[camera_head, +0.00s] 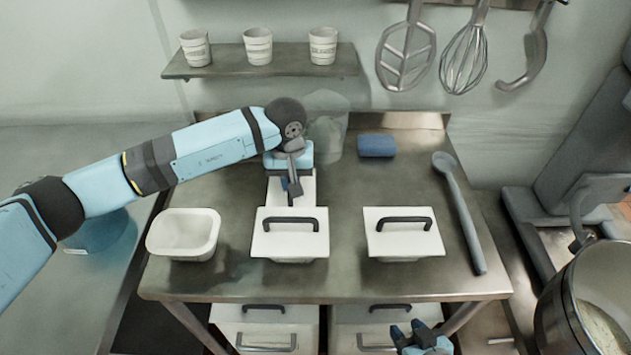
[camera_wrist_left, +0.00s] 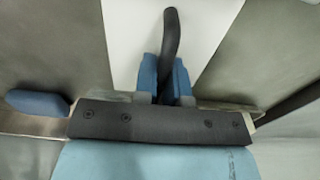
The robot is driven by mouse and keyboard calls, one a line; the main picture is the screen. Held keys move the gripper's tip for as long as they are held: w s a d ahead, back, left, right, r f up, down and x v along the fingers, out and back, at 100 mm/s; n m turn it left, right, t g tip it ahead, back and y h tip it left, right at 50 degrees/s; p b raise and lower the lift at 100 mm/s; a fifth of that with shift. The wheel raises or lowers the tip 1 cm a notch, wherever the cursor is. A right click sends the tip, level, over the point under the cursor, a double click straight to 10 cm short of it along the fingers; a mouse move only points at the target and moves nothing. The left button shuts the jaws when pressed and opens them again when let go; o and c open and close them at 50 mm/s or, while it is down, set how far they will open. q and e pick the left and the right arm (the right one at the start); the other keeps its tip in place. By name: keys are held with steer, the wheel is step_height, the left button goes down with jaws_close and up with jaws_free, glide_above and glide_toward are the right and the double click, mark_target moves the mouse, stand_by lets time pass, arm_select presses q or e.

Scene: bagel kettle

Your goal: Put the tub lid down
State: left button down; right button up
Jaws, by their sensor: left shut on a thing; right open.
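My left gripper (camera_head: 292,180) is shut on the dark handle (camera_wrist_left: 170,45) of a white tub lid (camera_wrist_left: 125,40). In the head view this lid (camera_head: 308,188) is partly hidden by my gripper, behind the middle tub; I cannot tell whether it touches the table. An open, lidless white tub (camera_head: 183,234) stands at the left of the metal table (camera_head: 225,285). The middle tub (camera_head: 290,240) and right tub (camera_head: 403,240) have white lids with dark handles. My right gripper (camera_head: 420,338) is open and empty, low at the table's front edge.
A blue block (camera_head: 376,146) and a clear container (camera_head: 327,128) are at the table's back. A grey spoon (camera_head: 460,210) lies along the right side. A pot (camera_head: 590,300) stands at far right. Free table shows between the blue block and right tub.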

arm_select(q)
steer(key=shift+d, duration=1.15)
steer(key=d, duration=0.1)
steer(key=d+f+p, duration=0.1)
steer(key=d, duration=0.1)
steer(key=shift+d+f, duration=0.1)
steer(key=shift+d, duration=0.05)
steer(key=shift+f+b, duration=0.25)
steer(key=shift+b, duration=0.1)
steer(key=c, duration=1.2)
jaws_free()
steer(key=shift+r, duration=0.1)
step_height(320, 180, up, 12)
steer(key=shift+r, duration=0.15)
